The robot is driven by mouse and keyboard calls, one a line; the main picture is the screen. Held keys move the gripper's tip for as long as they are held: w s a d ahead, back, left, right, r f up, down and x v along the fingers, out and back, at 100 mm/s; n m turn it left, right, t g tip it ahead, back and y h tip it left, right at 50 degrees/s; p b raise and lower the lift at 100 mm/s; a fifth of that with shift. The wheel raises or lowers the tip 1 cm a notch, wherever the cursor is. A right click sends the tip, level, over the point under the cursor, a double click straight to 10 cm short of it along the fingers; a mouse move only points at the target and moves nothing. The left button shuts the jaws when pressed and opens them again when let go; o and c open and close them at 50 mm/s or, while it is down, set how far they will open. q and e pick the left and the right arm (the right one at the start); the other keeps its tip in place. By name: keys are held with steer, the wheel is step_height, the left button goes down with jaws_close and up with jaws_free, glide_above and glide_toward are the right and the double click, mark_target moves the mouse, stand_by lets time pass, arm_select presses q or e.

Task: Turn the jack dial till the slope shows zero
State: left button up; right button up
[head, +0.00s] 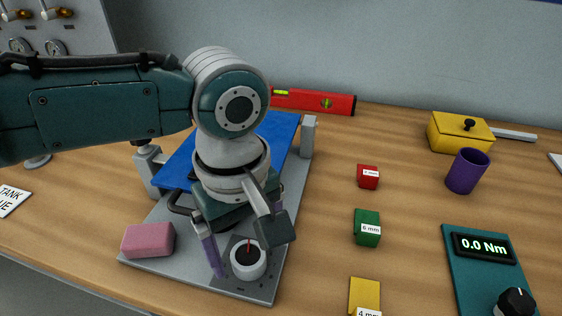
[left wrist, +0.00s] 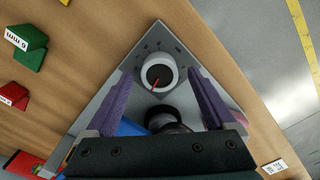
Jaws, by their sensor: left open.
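The jack dial (head: 248,260) is a white round knob with a dark top and a red pointer line, at the front right corner of a grey base plate (head: 165,263). It also shows in the left wrist view (left wrist: 158,75), between my fingers. My left gripper (head: 241,246) is open above the dial, one finger on each side, with gaps to the dial in the wrist view. A blue tilted board (head: 277,133) stands behind, partly hidden by my arm. A red spirit level (head: 320,101) with a yellow-green vial lies at its back. No slope readout is legible. My right gripper is not in view.
A pink block (head: 148,240) sits on the plate left of the dial. Red (head: 367,177), green (head: 366,230) and yellow (head: 364,293) labelled blocks stand to the right. Further right are a purple cup (head: 467,171), a yellow box (head: 458,134) and a torque meter (head: 484,262) reading 0.0 Nm.

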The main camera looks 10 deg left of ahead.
arm_select(q)
steer(key=shift+f, duration=0.45)
steer(key=shift+c, duration=0.4)
steer(key=c, duration=1.3)
steer(key=shift+s+r+m+p, duration=0.1)
steer(key=shift+r+m+p, duration=0.15)
steer(key=shift+m+p, duration=0.65)
steer(key=shift+d+m+p, duration=0.1)
steer(key=shift+m+p, duration=0.4)
steer(key=shift+p, duration=0.3)
steer(key=m, duration=0.3)
steer(key=shift+f+p, duration=0.15)
steer(key=shift+p, duration=0.15)
steer(key=shift+m, duration=1.5)
